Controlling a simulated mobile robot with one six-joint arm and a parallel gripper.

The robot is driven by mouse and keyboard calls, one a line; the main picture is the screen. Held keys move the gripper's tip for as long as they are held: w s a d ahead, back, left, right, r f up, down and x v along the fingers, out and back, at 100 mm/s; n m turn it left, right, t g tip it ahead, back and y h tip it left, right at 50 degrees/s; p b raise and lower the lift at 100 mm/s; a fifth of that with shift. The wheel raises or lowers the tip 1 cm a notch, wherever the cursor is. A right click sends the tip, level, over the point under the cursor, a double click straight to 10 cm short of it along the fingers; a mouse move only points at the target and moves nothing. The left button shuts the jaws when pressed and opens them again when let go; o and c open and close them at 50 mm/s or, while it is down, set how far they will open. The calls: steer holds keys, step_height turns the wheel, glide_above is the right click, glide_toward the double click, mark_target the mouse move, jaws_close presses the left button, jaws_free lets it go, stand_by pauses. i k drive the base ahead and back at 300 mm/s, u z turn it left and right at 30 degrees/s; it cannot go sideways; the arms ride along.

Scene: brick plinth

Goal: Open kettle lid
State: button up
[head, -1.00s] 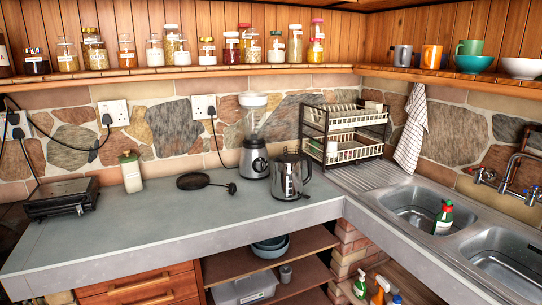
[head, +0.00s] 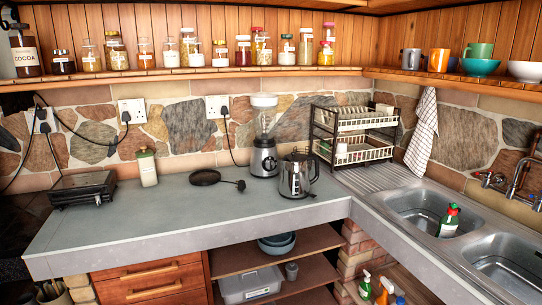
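A silver kettle (head: 296,177) stands upright on the grey counter near the inner corner. Its dark handle is on its right side. The lid (head: 297,156) on top looks shut, though it is small in this view. My gripper is not in view.
A blender (head: 264,140) stands close behind and left of the kettle. A two-tier dish rack (head: 350,135) stands behind right, beside the sink (head: 420,205). The counter (head: 150,222) in front and left is largely clear.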

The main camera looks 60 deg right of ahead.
mark_target(294, 157)
steer(key=u, duration=0.7)
steer(key=k, duration=1.35)
steer(key=z, duration=1.3)
steer(key=i, duration=0.8)
steer(key=u, duration=0.15)
